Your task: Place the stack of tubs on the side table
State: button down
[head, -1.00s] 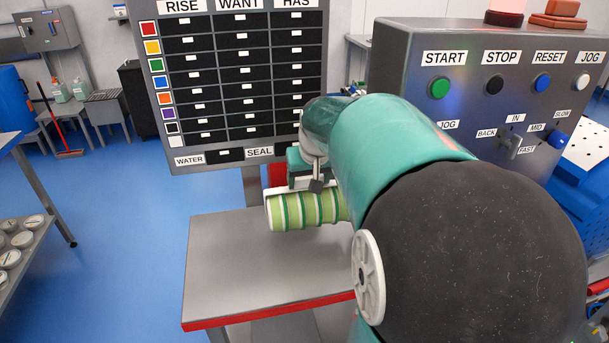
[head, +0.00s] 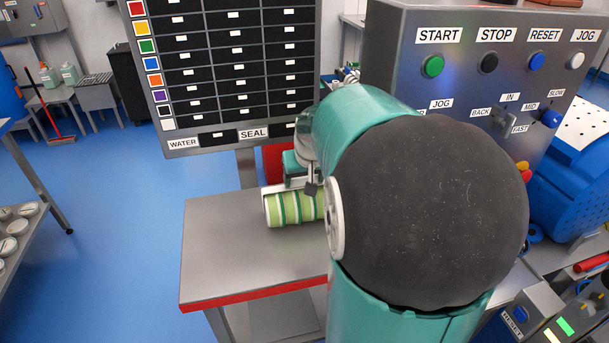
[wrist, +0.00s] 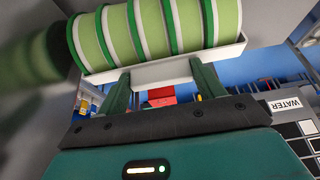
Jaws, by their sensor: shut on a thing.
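The stack of tubs (head: 291,208) is light green with dark green bands and a white end, and lies on its side over the side table (head: 225,252). The table has a grey top with a red front edge. My gripper (head: 308,186) is shut on the stack, behind it in the head view. In the wrist view the stack (wrist: 165,35) lies across a white cradle-like piece (wrist: 165,72) between my gripper's fingers (wrist: 168,88). My arm hides the stack's right end in the head view. I cannot tell whether the stack touches the table top.
A board (head: 240,75) with rows of labels stands behind the table. A grey control box (head: 480,100) with coloured buttons is at the right. A shelf with round white lids (head: 20,226) is at the far left. The table's left and front top is bare.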

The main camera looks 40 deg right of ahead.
jog(key=shift+w, duration=0.1)
jog(key=shift+c, duration=1.1)
grip_release()
jog(key=shift+f, duration=0.15)
jog(key=v, duration=1.2)
jog(key=s+a+f+n, duration=0.1)
jog(key=s+a, duration=0.2)
jog(key=a, duration=0.5)
jog(key=s+a+f+n+y, duration=0.1)
jog(key=s+a, duration=0.3)
jog(key=a, duration=0.4)
jog(key=s+a+f+n+t+y, duration=0.1)
jog(key=s+a+f+n, duration=0.2)
jog(key=a, duration=0.5)
jog(key=shift+s, duration=0.5)
jog(key=shift+a, duration=0.15)
